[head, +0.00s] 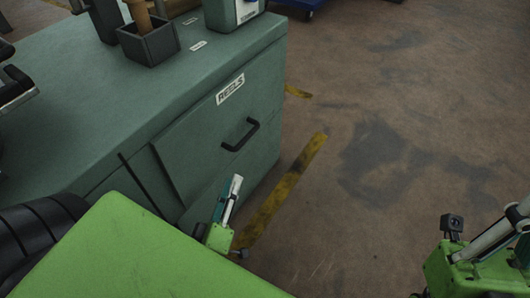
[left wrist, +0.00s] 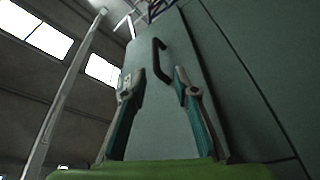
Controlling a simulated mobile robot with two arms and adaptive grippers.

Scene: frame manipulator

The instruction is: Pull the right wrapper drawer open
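The right drawer is a grey-green front (head: 205,150) with a "REELS" label (head: 230,89) and a black bar handle (head: 240,135). It looks shut or nearly so. My left gripper (head: 233,184) is below the handle in the head view, apart from it. In the left wrist view the left gripper (left wrist: 158,85) has its two teal-padded fingers spread and empty. The handle (left wrist: 160,60) shows beyond them, roughly between the tips. My right gripper (head: 500,232) is at the lower right edge in the head view, far from the drawer; its fingertips are cut off.
The cabinet top (head: 90,95) carries a dark open box (head: 150,45) and a green-grey container (head: 235,12) near its back edge.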

